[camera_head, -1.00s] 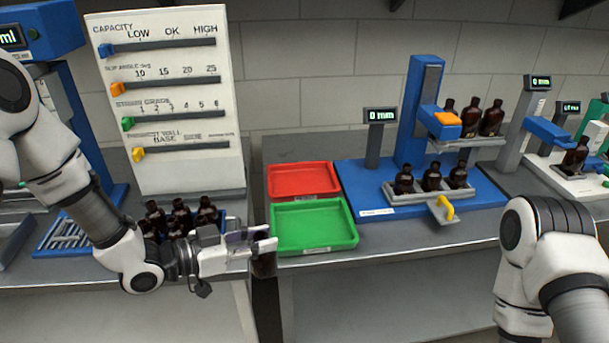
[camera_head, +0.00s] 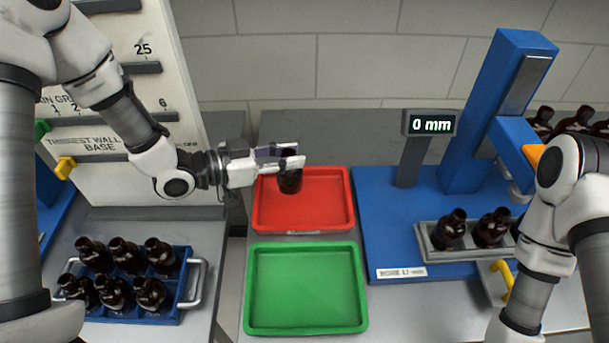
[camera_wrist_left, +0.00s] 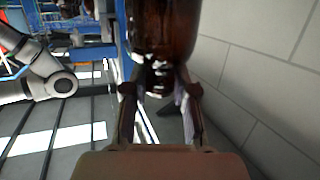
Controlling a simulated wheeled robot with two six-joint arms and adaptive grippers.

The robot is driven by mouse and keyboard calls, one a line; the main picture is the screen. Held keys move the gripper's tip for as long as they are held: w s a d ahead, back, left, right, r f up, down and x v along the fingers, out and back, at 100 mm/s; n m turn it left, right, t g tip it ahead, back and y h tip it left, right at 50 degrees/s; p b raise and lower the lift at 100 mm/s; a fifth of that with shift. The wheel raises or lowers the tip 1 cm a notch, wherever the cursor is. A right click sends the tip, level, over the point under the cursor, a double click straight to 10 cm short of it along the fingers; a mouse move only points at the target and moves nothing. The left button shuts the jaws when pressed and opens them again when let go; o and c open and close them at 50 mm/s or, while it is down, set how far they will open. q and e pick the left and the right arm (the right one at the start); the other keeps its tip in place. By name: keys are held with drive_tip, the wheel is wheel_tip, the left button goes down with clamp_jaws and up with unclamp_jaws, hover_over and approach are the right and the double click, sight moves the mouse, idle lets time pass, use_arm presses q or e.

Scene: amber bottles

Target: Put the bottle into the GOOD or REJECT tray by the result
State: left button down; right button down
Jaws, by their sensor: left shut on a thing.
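My left gripper (camera_head: 292,158) is shut on an amber bottle (camera_head: 290,181) and holds it over the back half of the red tray (camera_head: 272,226). Whether the bottle touches the tray floor I cannot tell. In the left wrist view the dark brown bottle (camera_wrist_left: 163,30) sits between the two fingers (camera_wrist_left: 160,105). The red tray holds nothing else that I can see. The green tray (camera_head: 305,290) in front of it is empty. My right arm shows at the right, but its gripper is out of view.
A blue rack (camera_head: 183,290) with several amber bottles stands at the left. At the right, a blue gauge station has a display (camera_head: 430,124) reading "0 mm" and a grey holder (camera_head: 438,252) with bottles. A white panel with sliders stands behind my left arm.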

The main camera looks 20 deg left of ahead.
sight(283, 175)
use_arm(q)
drive_tip(key=s+f, duration=0.2)
drive_tip(key=f, duration=0.3)
drive_tip(key=w+f+p, duration=0.1)
drive_tip(key=f, duration=0.2)
drive_tip(key=shift+w+f, duration=0.15)
drive_tip(key=shift+f, duration=0.05)
drive_tip(key=shift+s+r, duration=0.15)
drive_tip(key=shift+s, duration=0.1)
drive_tip(key=c, duration=0.9)
unclamp_jaws()
drive_tip(key=shift+w+f, duration=0.15)
drive_tip(key=shift+f, duration=0.1)
drive_tip(key=shift+r, duration=0.1)
drive_tip(key=shift+r, duration=0.3)
drive_tip(key=v, duration=0.7)
drive_tip(key=shift+s+a+f+b, duration=0.15)
drive_tip(key=shift+s+f+b, duration=0.1)
drive_tip(key=shift+b, duration=0.1)
